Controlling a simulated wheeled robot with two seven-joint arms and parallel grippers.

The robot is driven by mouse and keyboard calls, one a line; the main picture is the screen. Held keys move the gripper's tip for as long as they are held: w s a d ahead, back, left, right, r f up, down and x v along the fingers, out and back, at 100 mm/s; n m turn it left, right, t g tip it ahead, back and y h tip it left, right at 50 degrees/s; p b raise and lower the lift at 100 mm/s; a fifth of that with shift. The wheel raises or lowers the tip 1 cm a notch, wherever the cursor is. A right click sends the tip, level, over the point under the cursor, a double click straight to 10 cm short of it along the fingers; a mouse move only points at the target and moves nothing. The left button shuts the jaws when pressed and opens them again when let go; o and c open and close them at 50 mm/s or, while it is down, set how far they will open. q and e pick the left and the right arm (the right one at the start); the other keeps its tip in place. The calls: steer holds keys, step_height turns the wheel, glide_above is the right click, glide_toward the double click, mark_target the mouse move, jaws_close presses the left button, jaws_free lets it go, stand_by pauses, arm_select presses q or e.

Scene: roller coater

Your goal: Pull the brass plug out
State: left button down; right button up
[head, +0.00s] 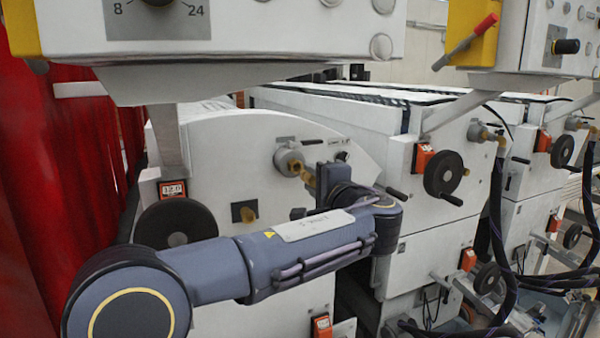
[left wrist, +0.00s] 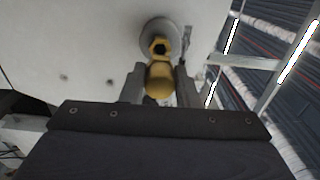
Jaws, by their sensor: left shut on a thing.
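The brass plug (head: 308,179) is at the end of my left gripper (head: 318,182), in front of a round grey fitting (head: 287,159) on the white machine side. In the left wrist view the plug (left wrist: 160,80) sits between the two fingers of my left gripper (left wrist: 160,88), which is shut on it. Just beyond it is a hex-shaped brass piece (left wrist: 158,47) with a dark middle, in front of the round fitting (left wrist: 159,32). I cannot tell whether the plug and the hex piece are joined. My right gripper is out of view.
Another black handwheel (head: 444,174) stands to the right. A control box (head: 250,30) overhangs above. A red curtain (head: 70,160) hangs at left; dark hoses (head: 496,230) hang at right.

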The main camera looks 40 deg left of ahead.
arm_select(q)
steer(key=shift+s+d, duration=0.15)
steer(key=shift+d, duration=0.15)
steer(key=shift+d, duration=0.1)
steer(key=shift+b+v, duration=0.35)
steer(key=shift+v, duration=1.1)
